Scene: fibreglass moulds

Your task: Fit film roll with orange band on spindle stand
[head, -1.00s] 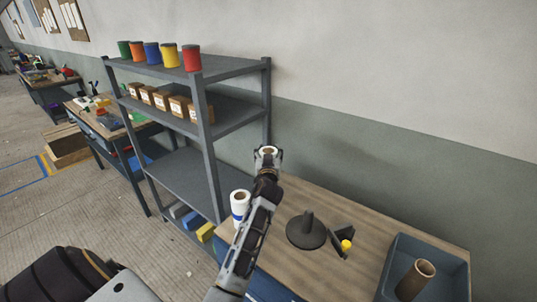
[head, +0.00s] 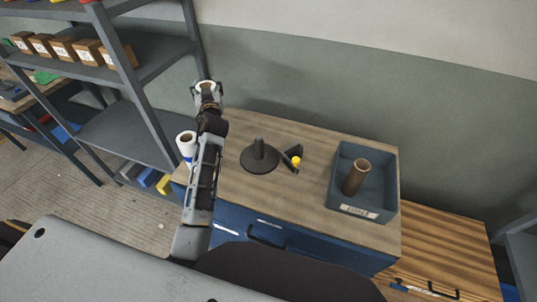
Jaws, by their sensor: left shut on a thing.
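My left gripper (head: 207,92) is shut on a film roll (head: 206,84), at the far left end of the workbench. Only the roll's pale round end shows above the fingers; its band is hidden, so I cannot tell its colour. The spindle stand (head: 259,157), a dark round base with a short upright post, stands on the bench to the right of the gripper. Its post is bare. A white roll with a blue band (head: 186,142) stands at the bench's left edge, partly behind my left arm. My right gripper is out of view.
A dark tool with a yellow knob (head: 296,161) sits just right of the stand. A labelled blue-grey bin (head: 378,205) with a brown cardboard tube (head: 355,177) stands at the bench's right. A grey shelf rack (head: 150,126) rises at left. The bench front is clear.

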